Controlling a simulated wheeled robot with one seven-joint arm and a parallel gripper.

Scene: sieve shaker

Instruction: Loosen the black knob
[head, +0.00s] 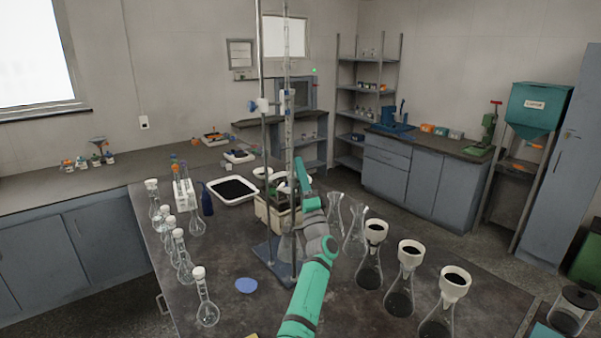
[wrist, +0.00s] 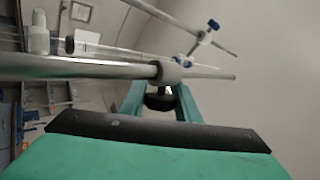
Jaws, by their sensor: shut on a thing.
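The black knob (wrist: 160,102) shows in the wrist view, just below a grey collar (wrist: 170,73) on a metal rod (wrist: 75,67). The teal fingers of my gripper (wrist: 160,96) stand on either side of the knob and are shut on it. The near part of the gripper covers the lower part of this view, so the contact itself is partly hidden. In the head view my gripper (head: 300,172) is beside the tall stand rods at the bench's middle. The knob is too small or hidden to make out there.
Tall rods rise from a blue base plate (head: 268,262) close to my arm. Flasks with black-filled white funnels (head: 409,250) stand to the right of my arm, and stoppered flasks (head: 207,308) stand to the left. A white tray (head: 255,196) holds dark material behind the stand.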

